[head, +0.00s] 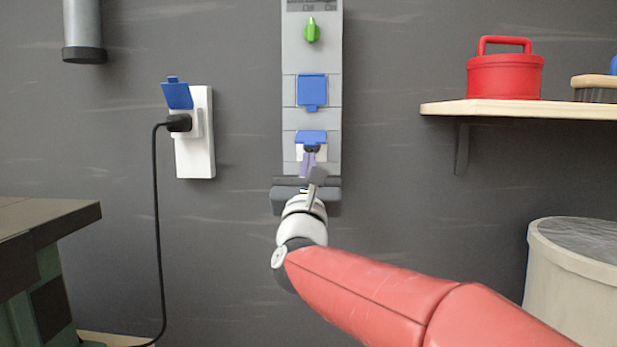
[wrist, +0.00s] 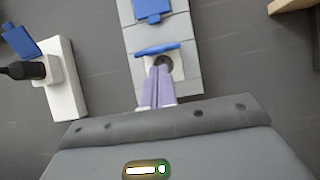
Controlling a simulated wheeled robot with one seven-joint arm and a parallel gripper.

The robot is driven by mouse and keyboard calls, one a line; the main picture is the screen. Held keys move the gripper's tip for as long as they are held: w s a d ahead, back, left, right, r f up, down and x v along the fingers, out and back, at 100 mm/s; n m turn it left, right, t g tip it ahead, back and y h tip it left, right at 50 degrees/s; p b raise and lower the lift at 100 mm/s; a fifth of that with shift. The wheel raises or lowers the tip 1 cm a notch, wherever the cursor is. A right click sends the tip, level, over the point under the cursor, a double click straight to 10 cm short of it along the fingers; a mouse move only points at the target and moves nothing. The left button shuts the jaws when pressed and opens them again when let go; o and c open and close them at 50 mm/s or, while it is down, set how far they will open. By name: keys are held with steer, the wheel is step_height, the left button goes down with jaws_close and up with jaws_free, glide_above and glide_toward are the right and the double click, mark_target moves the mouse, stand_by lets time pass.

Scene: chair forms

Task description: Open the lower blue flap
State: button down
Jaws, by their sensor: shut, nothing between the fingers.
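The lower blue flap (head: 311,136) is on the grey wall panel and is lifted away from its white socket plate (head: 300,154). In the wrist view the flap (wrist: 157,49) shows as a thin tilted strip, sticking out above the socket. My gripper (head: 309,151) is shut and empty, its purple fingers pointing at the panel just below the flap. In the wrist view the fingertips (wrist: 161,67) are in front of the socket's dark round opening and hide part of it. I cannot tell whether they touch the flap.
The upper blue flap (head: 312,89) hangs closed above, below a green knob (head: 312,30). To the left, a white socket box (head: 196,150) has a raised blue flap and a black plug (head: 179,123) with cable. A shelf (head: 520,109) holds a red container (head: 505,76) on the right.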

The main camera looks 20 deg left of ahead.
steer(key=shift+s+r+y, duration=0.15)
steer(key=shift+r+y, duration=0.15)
steer(key=shift+r, duration=0.05)
steer(key=shift+r, duration=0.1)
steer(key=shift+s+r+g+p, duration=0.15)
steer(key=shift+r+g+p, duration=0.05)
steer(key=shift+g+p, duration=0.25)
steer(key=shift+d+r, duration=0.1)
steer(key=shift+r, duration=0.05)
